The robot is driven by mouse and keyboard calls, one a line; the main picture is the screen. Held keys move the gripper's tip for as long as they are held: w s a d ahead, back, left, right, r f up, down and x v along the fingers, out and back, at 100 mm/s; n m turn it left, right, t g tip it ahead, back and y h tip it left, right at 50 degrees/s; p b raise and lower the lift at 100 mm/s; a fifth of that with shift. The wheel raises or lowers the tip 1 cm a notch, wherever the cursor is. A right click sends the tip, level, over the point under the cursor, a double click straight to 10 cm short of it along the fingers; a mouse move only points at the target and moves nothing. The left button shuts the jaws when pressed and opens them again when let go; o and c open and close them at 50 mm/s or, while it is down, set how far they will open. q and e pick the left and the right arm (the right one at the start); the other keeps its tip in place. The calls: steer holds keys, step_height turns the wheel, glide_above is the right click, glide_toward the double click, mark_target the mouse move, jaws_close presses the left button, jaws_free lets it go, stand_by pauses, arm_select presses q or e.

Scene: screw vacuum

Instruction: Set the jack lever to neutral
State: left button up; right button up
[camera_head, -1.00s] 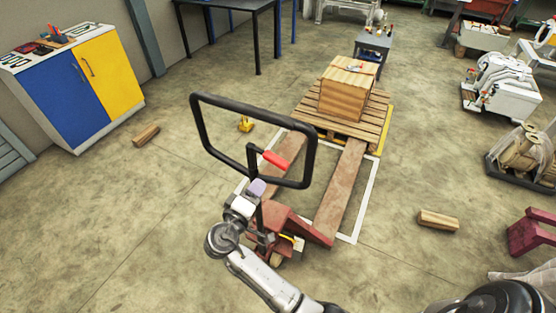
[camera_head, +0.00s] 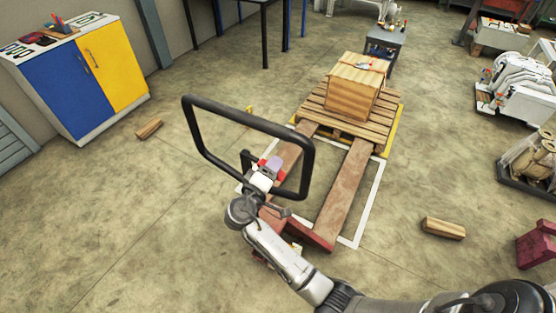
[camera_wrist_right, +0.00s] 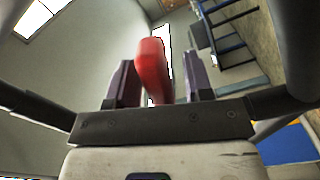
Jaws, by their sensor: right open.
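The pallet jack has a black loop handle (camera_head: 250,122) standing up in front of me and red forks (camera_head: 342,192) reaching toward a pallet. Its red jack lever (camera_wrist_right: 153,68) shows in the right wrist view, upright between my two purple-grey fingers. My right gripper (camera_wrist_right: 158,84) is open around the lever, with a gap on each side, the wider one on the right. In the head view the right gripper (camera_head: 269,164) sits inside the handle loop and largely covers the lever. My left gripper is not in view.
A wooden crate (camera_head: 356,86) stands on the pallet (camera_head: 323,115) beyond the forks. A wood block (camera_head: 442,228) lies on the floor to the right, another (camera_head: 148,129) to the left. A blue and yellow cabinet (camera_head: 85,80) stands at the left. The handle's bars surround the gripper closely.

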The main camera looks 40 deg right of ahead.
steer(key=shift+w+d, duration=0.15)
steer(key=shift+d, duration=0.3)
jaws_close()
stand_by(0.3)
